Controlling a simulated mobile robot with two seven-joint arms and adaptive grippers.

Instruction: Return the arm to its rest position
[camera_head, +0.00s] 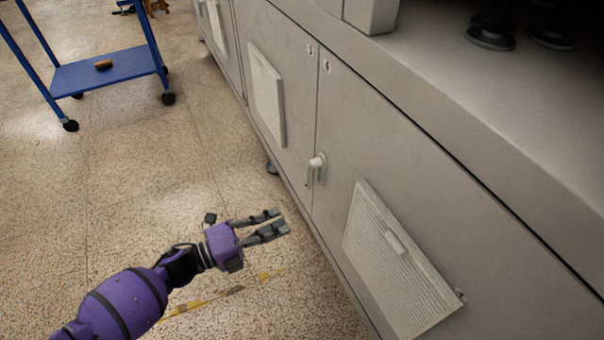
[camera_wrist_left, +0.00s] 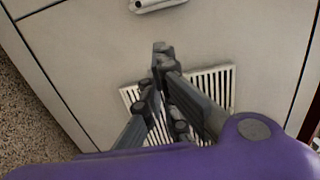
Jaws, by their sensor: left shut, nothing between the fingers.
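My left gripper (camera_head: 281,222) is on a purple arm that comes in from the lower left. It is in the air in front of the grey cabinet (camera_head: 385,150), apart from its doors. Its fingers point right, toward the cabinet. In the left wrist view the fingers of the left gripper (camera_wrist_left: 160,58) are together with nothing between them. Behind them in that view are a slatted vent (camera_wrist_left: 215,85) and part of a pale handle (camera_wrist_left: 158,4). My right gripper is not in either view.
The cabinet's front runs along the right, with a protruding door handle (camera_head: 316,168) and vent panels (camera_head: 395,262). Speckled floor (camera_head: 130,180) lies clear between.

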